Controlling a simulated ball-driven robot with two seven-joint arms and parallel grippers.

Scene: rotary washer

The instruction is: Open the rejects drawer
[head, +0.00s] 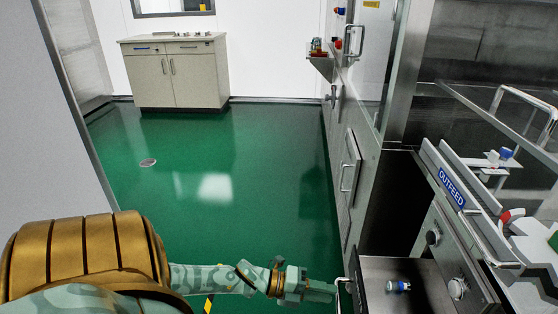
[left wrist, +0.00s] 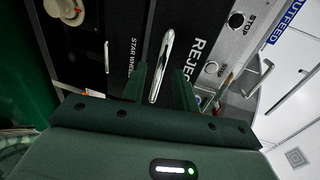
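The rejects drawer (head: 375,268) is at the lower right of the head view. It stands out from the machine front, and its grey floor shows from above with a small blue-capped vial (head: 398,286) lying inside. Its black front, with partly hidden white lettering "REJEC", shows in the left wrist view. The silver bar handle (left wrist: 163,62) is upright there; a bit of it also shows in the head view. My left gripper (head: 332,290) is at the handle. Its fingers (left wrist: 160,88) are apart, one on each side of the bar; I cannot tell whether they touch it. My right gripper is out of view.
A black "STAR WHEEL" panel (left wrist: 122,55) with its own handle is beside the drawer front. The knob panel (head: 433,237) and OUTFEED guard (head: 452,187) rise to the right. Green floor (head: 240,180) is clear, out to a cabinet (head: 178,75) at the back.

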